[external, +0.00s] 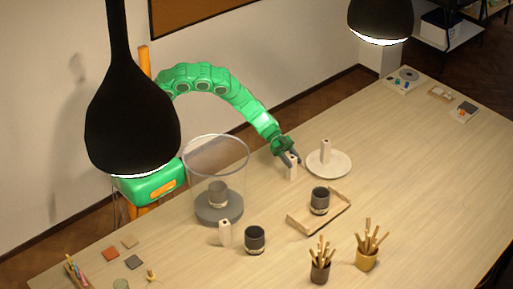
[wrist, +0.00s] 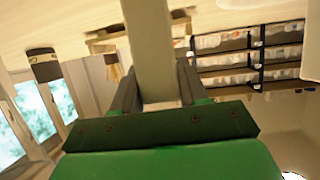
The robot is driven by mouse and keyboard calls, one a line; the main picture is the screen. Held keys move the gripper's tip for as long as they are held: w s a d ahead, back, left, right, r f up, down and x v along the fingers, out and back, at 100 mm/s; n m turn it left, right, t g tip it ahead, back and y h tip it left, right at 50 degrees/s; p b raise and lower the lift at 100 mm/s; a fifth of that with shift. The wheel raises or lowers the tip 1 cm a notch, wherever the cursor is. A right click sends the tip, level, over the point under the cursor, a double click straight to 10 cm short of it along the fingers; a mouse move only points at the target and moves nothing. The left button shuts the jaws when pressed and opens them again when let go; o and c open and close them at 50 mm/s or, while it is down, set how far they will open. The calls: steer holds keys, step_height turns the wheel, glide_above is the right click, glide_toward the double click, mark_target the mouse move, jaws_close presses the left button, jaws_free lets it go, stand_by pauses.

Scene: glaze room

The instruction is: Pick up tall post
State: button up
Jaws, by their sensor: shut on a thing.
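A pale tall post (external: 292,170) stands upright between the jaws of my gripper (external: 287,156), just left of the round plate. My gripper is shut on it near its top; I cannot tell whether its foot touches the table. In the wrist view the held post (wrist: 150,40) runs up between both fingers of my gripper (wrist: 156,88). A similar pale post (external: 326,150) stands on the white plate (external: 340,167). Another pale post (external: 225,233) stands at the near left, beside a dark cup.
A wooden tray (external: 300,222) carries another dark cup (external: 320,201), and a third dark cup (external: 254,240) stands nearby. Two tool pots (external: 320,271) (external: 367,260) stand at the front. The table's right side is mostly free.

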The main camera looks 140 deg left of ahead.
step_height(320, 180, up, 17)
steer(key=w+a+n+g+y, duration=0.1)
steer(key=a+n+y, duration=0.2)
steer(key=w+a+f+n+g+y, duration=0.1)
steer(key=a+n+y, duration=0.1)
steer(key=n+y, duration=0.1)
steer(key=w+a+f+n+g+y, duration=0.1)
steer(key=w+a+n+y, duration=0.1)
steer(key=a+n+y, duration=0.1)
steer(key=shift+a+f+y, duration=0.15)
steer(key=shift+a+y, duration=0.15)
steer(key=shift+y, duration=0.3)
stand_by(0.4)
steer(key=shift+s+a+f+n+g+y, duration=0.1)
steer(key=shift+s+n+g+y, duration=0.45)
steer(key=shift+n+g, duration=0.35)
steer(key=shift+s+a+f+n+g+y, duration=0.1)
steer(key=shift+s+n+g+y, duration=0.3)
steer(key=shift+n+g+y, duration=0.4)
steer(key=shift+s+n+g+y, duration=0.45)
steer(key=shift+n+g, duration=0.45)
steer(key=shift+n, duration=0.2)
